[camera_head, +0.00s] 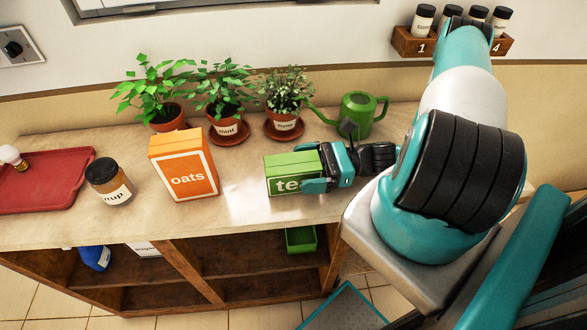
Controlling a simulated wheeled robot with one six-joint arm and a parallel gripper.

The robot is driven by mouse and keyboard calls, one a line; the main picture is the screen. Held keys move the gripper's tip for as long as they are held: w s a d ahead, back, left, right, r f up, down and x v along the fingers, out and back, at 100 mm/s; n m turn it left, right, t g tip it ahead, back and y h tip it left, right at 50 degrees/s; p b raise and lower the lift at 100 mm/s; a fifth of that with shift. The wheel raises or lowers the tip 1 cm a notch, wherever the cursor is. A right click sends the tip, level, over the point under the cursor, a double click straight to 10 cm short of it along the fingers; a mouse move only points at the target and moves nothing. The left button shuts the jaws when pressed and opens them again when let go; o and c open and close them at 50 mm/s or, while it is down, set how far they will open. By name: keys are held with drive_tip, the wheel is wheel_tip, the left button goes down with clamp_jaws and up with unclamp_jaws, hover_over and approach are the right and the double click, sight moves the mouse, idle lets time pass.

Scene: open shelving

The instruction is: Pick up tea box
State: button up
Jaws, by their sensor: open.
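The green tea box (284,178) with a white label stands on the counter top, right of the orange oats box. My gripper (314,172) reaches in from the right. Its open teal fingers lie around the right end of the tea box, one on the near side and one on the far side. The near finger covers part of the label. Whether the fingers touch the box cannot be told.
The oats box (183,172), a syrup jar (110,184) and a red tray (45,182) stand to the left on the counter (238,209). Potted plants (226,127) and a green watering can (357,115) stand behind. Open shelves lie below.

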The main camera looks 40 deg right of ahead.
drive_tip(key=c, duration=1)
drive_tip(key=shift+c, duration=0.2)
